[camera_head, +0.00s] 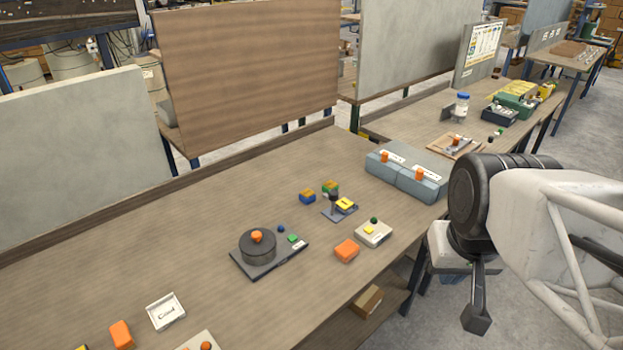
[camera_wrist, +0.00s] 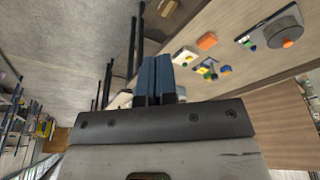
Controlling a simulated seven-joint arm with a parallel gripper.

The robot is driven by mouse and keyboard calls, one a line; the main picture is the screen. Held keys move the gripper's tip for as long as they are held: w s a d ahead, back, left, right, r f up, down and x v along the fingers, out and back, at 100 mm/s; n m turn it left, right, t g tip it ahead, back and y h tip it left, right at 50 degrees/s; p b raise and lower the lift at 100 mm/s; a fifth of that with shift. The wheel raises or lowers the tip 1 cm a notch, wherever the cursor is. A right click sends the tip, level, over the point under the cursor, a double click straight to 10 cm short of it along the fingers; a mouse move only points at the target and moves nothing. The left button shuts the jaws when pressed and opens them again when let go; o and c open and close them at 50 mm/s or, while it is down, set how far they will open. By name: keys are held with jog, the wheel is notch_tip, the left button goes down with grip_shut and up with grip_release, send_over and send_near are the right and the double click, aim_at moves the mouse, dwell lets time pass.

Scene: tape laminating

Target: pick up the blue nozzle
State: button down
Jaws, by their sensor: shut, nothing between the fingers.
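No part is clearly recognisable as a nozzle. The likeliest match for the blue nozzle is a small blue block (camera_head: 307,196) with an orange-brown top, standing on the table beside a similar green block (camera_head: 330,187). My gripper (camera_head: 476,318) hangs at the right, beyond the table's front edge and well apart from the blue block. In the wrist view its two blue-grey fingers (camera_wrist: 155,78) are together and empty. The small coloured parts on the table show there at the upper right, too small to tell apart surely.
A small device (camera_head: 340,209) with a yellow top is near the blue block. A round dark turntable (camera_head: 258,247), an orange block (camera_head: 346,251) and a white button box (camera_head: 373,233) sit nearby. The left tabletop is mostly clear.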

jog(key=c, duration=1.8)
grip_release()
jog(key=o, duration=1.3)
